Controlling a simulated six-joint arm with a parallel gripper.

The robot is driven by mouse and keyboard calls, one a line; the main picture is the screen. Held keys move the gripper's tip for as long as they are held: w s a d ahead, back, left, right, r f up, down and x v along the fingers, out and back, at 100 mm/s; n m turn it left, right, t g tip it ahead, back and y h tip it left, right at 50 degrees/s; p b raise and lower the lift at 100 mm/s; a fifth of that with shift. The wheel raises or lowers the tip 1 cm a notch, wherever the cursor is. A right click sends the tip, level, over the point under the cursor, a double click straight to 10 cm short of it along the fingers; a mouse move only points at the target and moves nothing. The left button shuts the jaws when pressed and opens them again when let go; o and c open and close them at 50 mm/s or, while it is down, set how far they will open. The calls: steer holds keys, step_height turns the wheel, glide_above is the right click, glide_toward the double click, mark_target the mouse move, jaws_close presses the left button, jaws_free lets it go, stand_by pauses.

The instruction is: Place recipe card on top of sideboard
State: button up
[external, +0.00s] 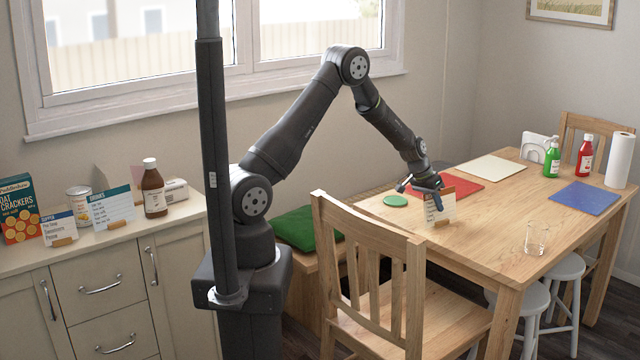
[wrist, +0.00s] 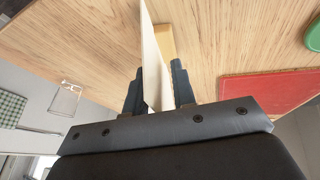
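The recipe card (external: 440,208) is a white card with an orange top band, standing upright in a small wooden holder near the left edge of the dining table (external: 466,234). My gripper (external: 428,190) is at the card's upper part. In the wrist view the card (wrist: 153,45) rises between the two fingers of my gripper (wrist: 158,85), with its wooden holder (wrist: 166,42) beyond. I cannot tell whether the fingers press on it. The sideboard (external: 100,250) is at the left, with cream doors and drawers.
On the sideboard are a cracker box (external: 18,208), a can (external: 79,203), two other cards (external: 112,207) (external: 59,228) and a brown bottle (external: 154,188). A chair (external: 370,270) stands before the table. A green coaster (external: 395,201), red mat (external: 460,185) and glass (external: 537,238) are on it.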

steer(key=w+v, duration=0.1)
steer(key=v, duration=1.5)
steer(key=shift+s+a, duration=0.25)
steer(key=shift+s, duration=0.1)
steer(key=shift+o, duration=0.5)
steer(key=shift+a+r, duration=0.2)
steer(key=shift+r, duration=0.15)
